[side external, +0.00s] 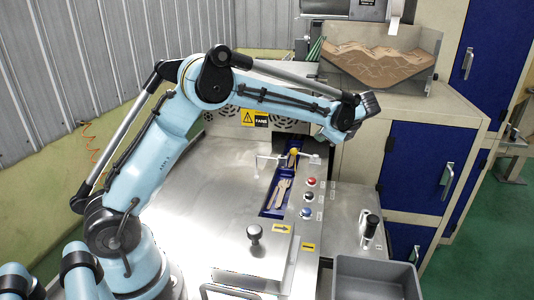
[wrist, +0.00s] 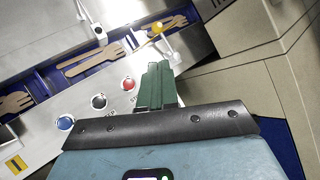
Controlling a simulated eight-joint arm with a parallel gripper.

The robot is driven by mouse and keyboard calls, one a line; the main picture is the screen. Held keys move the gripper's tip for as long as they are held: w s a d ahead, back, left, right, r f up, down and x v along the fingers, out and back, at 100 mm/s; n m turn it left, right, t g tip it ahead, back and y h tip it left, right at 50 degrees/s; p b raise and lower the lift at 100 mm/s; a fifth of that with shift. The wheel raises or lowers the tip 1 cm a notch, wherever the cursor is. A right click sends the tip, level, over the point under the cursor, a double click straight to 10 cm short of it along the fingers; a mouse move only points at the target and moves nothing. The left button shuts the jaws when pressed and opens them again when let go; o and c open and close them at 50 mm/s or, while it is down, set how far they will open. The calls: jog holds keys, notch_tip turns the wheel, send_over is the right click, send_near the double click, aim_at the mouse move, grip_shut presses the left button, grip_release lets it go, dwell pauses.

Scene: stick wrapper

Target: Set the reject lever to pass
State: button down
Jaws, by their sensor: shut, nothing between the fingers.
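A small lever with a yellow ball knob (side external: 293,152) stands at the far end of the blue channel; the knob also shows in the wrist view (wrist: 157,27). I cannot read any pass or reject label. My gripper (wrist: 156,68) has green fingers, shut and empty, apart from the yellow knob in the wrist picture. In the side view the fingers are hidden by my wrist.
Wooden forks (wrist: 92,58) lie in the blue channel. Red (side external: 311,181), black (side external: 308,196) and blue (side external: 305,212) buttons line its right side. A grey bin (side external: 372,264) is at the front right. A hopper (side external: 382,82) of wooden pieces stands behind. The left steel top is mostly clear.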

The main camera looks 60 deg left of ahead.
jog(key=s+d+r+n+t+h, duration=0.2)
jog(key=s+d+n+h, duration=0.25)
jog(key=s, duration=0.45)
jog(key=s+d+r+n+t+h, duration=0.2)
jog(key=s+d+n+h, duration=0.3)
jog(key=s, duration=0.4)
jog(key=w+a+r+n+g+h, duration=0.1)
jog(key=w+a+r+n, duration=0.1)
jog(key=w+a, duration=0.55)
jog(key=w+a+r+n+h, duration=0.1)
jog(key=w+a+r+n, duration=0.1)
jog(key=w+a, duration=0.55)
jog(key=s+a+f+h, duration=0.1)
jog(key=a+f, duration=0.4)
jog(key=a, duration=0.5)
jog(key=s+a+f+h, duration=0.1)
jog(key=a+f, duration=0.4)
jog(key=a, duration=0.5)
jog(key=shift+t, duration=0.4)
jog(key=x, duration=0.9)
jog(key=shift+d+f, duration=0.3)
jog(key=shift+d, duration=0.1)
jog(key=shift+w+d+f, duration=0.1)
jog(key=shift+w+d, duration=0.1)
jog(key=shift+d, duration=0.7)
jog(key=shift+w+d+f, duration=0.1)
jog(key=shift+w+d, duration=0.1)
jog(key=shift+d, duration=0.75)
